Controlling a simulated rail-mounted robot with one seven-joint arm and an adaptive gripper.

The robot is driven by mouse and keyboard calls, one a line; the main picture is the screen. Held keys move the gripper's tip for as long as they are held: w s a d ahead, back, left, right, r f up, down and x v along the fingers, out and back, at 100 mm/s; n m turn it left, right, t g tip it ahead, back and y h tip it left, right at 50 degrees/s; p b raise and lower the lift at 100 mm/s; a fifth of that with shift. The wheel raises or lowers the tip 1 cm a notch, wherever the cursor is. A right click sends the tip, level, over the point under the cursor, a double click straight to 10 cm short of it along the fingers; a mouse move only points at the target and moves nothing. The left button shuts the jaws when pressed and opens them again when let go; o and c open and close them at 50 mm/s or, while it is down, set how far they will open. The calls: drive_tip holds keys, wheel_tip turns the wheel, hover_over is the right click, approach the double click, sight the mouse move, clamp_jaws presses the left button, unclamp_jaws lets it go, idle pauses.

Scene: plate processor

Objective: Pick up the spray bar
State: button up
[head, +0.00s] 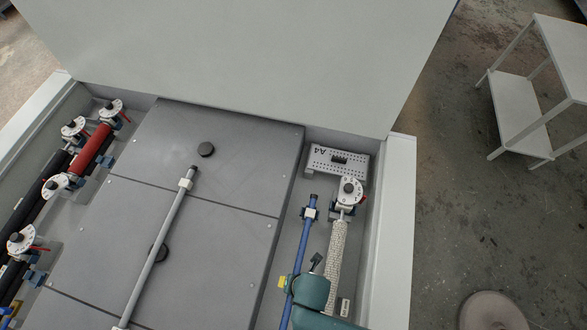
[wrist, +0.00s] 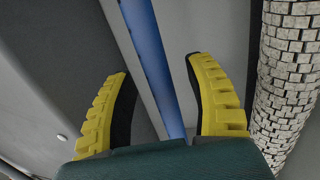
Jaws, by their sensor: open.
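The spray bar, a long thin blue tube (head: 302,245), runs lengthwise in the narrow channel right of the grey panels, with a dark fitting at its far end. In the wrist view the blue tube (wrist: 150,60) passes between the two yellow fingers of my gripper (wrist: 158,68). The fingers are open, with a visible gap on both sides of the tube. In the head view the green gripper body (head: 311,293) covers part of the tube's near end. The exact height of the fingertips relative to the tube cannot be told.
A white textured roller (head: 337,250) lies close on the right, with a round white dial (head: 350,189) at its end. A perforated grey box marked A4 (head: 325,166) stands behind. Grey panels (head: 215,200) with a grey rod (head: 160,240) are left. The outer wall (head: 397,240) bounds the right.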

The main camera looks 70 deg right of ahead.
drive_tip(key=shift+s, duration=0.1)
clamp_jaws()
